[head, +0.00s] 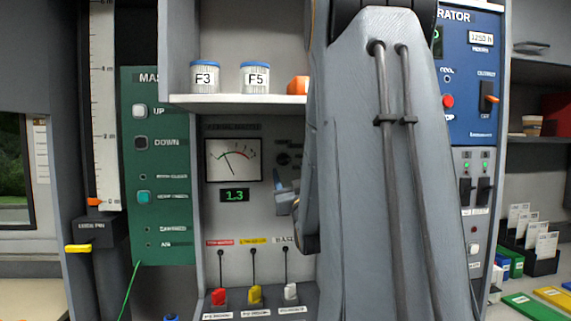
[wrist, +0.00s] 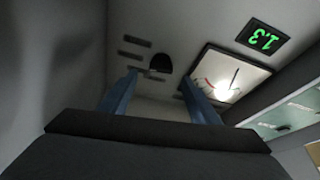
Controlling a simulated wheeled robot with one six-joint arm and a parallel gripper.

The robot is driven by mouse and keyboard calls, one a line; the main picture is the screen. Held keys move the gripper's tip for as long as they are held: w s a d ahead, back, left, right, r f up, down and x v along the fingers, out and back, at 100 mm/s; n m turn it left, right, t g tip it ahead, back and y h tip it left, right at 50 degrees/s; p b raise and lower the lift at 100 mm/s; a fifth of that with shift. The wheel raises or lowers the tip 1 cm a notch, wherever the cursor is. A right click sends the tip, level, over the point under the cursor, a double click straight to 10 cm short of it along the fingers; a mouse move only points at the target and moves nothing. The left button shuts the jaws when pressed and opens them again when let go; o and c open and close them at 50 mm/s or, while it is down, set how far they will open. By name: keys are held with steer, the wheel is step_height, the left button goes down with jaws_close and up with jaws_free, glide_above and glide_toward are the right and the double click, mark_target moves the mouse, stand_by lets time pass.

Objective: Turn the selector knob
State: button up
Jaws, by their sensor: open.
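The selector knob (head: 284,158) is a small dark round knob on the grey panel, right of the dial meter, partly beside my arm in the head view. In the wrist view the black knob (wrist: 161,63) shows between and just beyond my two blue fingertips. My gripper (head: 284,192) is in front of the panel, a little below the knob in the head view. In the wrist view my gripper (wrist: 160,78) is open with nothing between its fingers. I cannot tell the remaining distance to the knob or see its pointer clearly.
The dial meter (head: 233,160) and a green 1.3 display (head: 235,195) are left of my gripper. A shelf (head: 240,100) with two jars and an orange block juts out above. My arm hides the panel's right part.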

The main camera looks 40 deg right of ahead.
mark_target(284, 162)
steer(key=p+x, duration=0.2)
steer(key=x, duration=0.4)
steer(key=shift+w+d, duration=0.1)
steer(key=shift+w, duration=0.25)
steer(key=c, duration=1.1)
steer(key=shift+o, duration=0.2)
steer(key=m+h+b, duration=0.1)
steer(key=m+b, duration=0.1)
steer(key=m, duration=0.1)
steer(key=m+g+h+b, duration=0.1)
steer(key=m+b, duration=0.2)
steer(key=shift+w+a+g+h, duration=0.15)
steer(key=shift+a+g+h, duration=0.05)
steer(key=shift+g+h, duration=0.1)
steer(key=shift+r+m+g+h+b, duration=0.1)
steer(key=shift+m+g+h+b, duration=0.4)
steer(key=shift+m+b, duration=0.7)
steer(key=shift+m+g+h+b, duration=0.4)
steer(key=shift+m+g+b, duration=0.25)
steer(key=shift+m, duration=0.95)
